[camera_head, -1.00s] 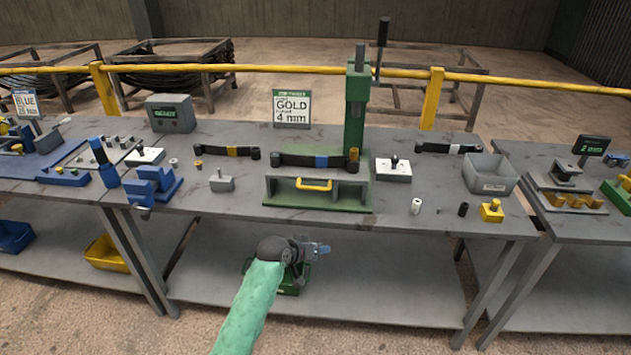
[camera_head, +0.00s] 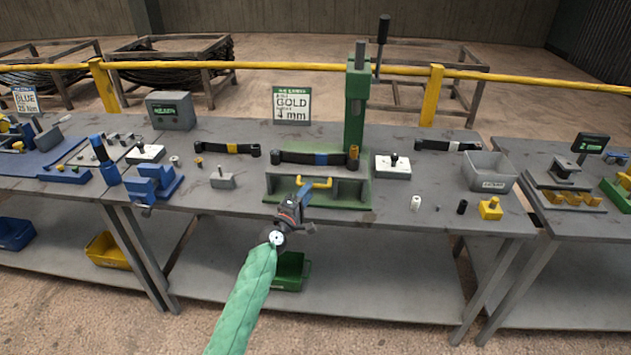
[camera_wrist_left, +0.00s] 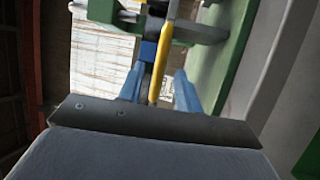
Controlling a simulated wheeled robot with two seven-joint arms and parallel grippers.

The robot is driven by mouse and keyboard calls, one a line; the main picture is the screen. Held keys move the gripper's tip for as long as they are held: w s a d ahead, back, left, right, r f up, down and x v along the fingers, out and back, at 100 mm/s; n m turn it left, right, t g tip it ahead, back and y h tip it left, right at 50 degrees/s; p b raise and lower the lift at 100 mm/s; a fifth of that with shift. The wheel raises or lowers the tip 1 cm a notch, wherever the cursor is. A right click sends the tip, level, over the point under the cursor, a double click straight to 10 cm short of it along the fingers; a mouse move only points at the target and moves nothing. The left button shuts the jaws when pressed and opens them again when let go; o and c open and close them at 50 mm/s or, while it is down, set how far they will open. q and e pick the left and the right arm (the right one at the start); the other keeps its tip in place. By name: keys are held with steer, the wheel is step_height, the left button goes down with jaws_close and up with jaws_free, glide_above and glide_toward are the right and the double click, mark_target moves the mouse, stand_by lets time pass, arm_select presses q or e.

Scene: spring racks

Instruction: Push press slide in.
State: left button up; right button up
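The press slide (camera_head: 345,189) is a grey block in the green base of the press (camera_head: 357,110). It has a yellow handle (camera_head: 322,182) on its front. A dark leaf spring (camera_head: 290,157) with a blue band lies across its top. My left gripper (camera_head: 306,190) is at the front of the slide, close to the handle's left part. In the left wrist view, its two blue fingers (camera_wrist_left: 160,82) stand apart, with the yellow handle (camera_wrist_left: 165,45) seen between them. I cannot tell whether they touch it. My right gripper is not in view.
Two more leaf springs lie on the bench, one with a yellow band (camera_head: 229,149) and one with a white band (camera_head: 449,146). A grey bin (camera_head: 489,173) and a yellow block (camera_head: 490,208) stand at right. A blue vise (camera_head: 152,184) stands at left. A green bin (camera_head: 291,271) is on the shelf below.

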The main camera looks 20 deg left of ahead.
arm_select(q)
steer(key=shift+p+x, duration=0.55)
steer(key=shift+x, duration=2.3)
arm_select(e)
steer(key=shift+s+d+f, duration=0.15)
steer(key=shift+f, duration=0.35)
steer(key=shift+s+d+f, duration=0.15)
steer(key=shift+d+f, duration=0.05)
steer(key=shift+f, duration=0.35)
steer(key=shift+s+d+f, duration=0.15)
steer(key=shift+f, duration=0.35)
arm_select(q)
jaws_close()
